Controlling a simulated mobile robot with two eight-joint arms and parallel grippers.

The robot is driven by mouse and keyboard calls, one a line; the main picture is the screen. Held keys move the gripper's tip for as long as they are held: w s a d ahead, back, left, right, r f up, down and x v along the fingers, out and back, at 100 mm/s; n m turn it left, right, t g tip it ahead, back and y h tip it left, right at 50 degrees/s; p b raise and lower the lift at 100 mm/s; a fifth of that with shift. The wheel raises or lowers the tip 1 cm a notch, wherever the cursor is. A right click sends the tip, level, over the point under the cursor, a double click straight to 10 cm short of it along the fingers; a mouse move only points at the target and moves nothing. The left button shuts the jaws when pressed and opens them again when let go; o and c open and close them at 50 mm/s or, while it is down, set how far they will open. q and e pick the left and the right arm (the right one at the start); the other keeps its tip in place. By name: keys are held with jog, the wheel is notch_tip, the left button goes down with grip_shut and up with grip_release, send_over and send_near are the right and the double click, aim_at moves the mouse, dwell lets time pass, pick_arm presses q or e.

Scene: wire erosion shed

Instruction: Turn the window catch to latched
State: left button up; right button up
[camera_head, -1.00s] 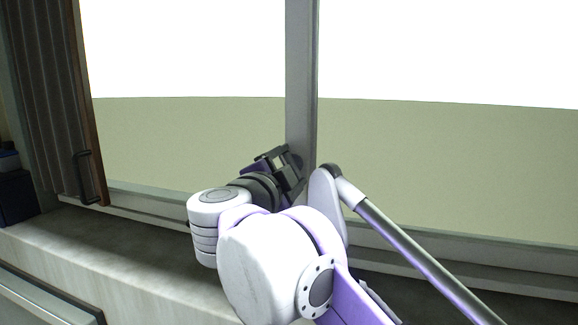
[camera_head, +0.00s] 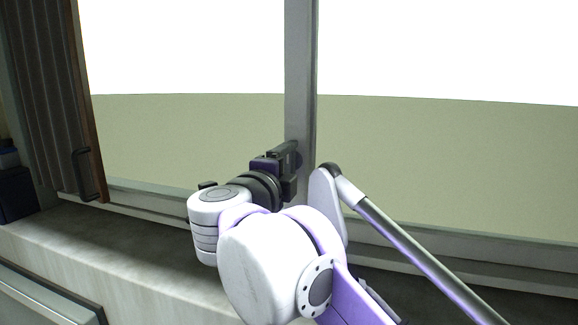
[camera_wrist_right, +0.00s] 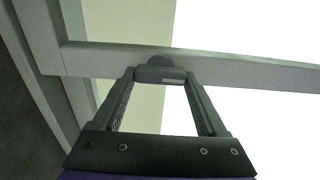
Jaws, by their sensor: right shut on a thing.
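The window catch (camera_wrist_right: 160,74) is a small grey lever on a round base, mounted on the window's middle post (camera_head: 301,70). In the right wrist view its lever lies between the two fingertips of my right gripper (camera_wrist_right: 160,80), one finger at each end. The right gripper (camera_head: 288,155) is shut on the catch. In the head view the gripper is against the post and mostly hides the catch. In the wrist view the lever runs roughly along the length of the post. My left gripper is not in view.
A stone sill (camera_head: 110,240) runs below the window. A dark slatted panel with a black handle (camera_head: 83,172) stands at the left, near dark blue boxes (camera_head: 14,192). The glass panes lie on both sides of the post.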

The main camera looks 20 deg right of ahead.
dwell(0.3)
jog(key=o, duration=1.3)
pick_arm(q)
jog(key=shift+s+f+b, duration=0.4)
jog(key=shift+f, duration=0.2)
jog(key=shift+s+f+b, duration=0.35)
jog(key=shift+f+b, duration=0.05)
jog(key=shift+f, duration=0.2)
pick_arm(e)
jog(key=v, duration=1)
jog(key=shift+s+a, duration=0.25)
jog(key=shift+s, duration=0.1)
